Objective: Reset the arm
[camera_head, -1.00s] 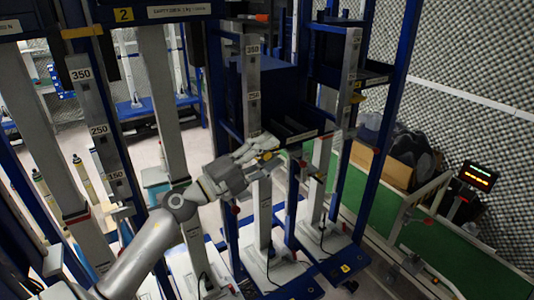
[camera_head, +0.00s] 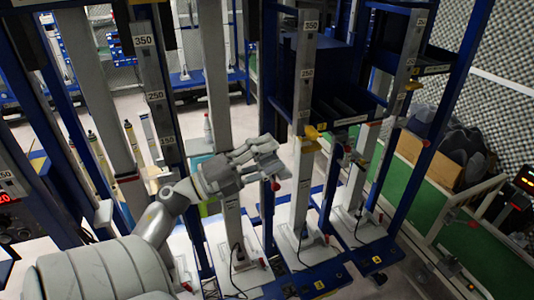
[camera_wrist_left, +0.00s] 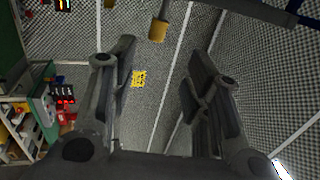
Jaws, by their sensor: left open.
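My left arm comes in from the lower left in the head view. Its gripper (camera_head: 272,160) is in front of the grey upright posts and the blue rack frame. In the left wrist view the two fingers of the left gripper (camera_wrist_left: 160,85) are spread apart, with nothing between them. Behind the fingers are textured foam walls and a yellow marker (camera_wrist_left: 139,78). My right gripper is not in view.
Grey posts (camera_head: 306,60) with height labels stand close around the left gripper. White bases (camera_head: 300,237) with cables are below. A dark blue bin (camera_head: 345,105) is right of the gripper. A green conveyor (camera_head: 440,208) and a red-lit display (camera_head: 527,180) are at the right.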

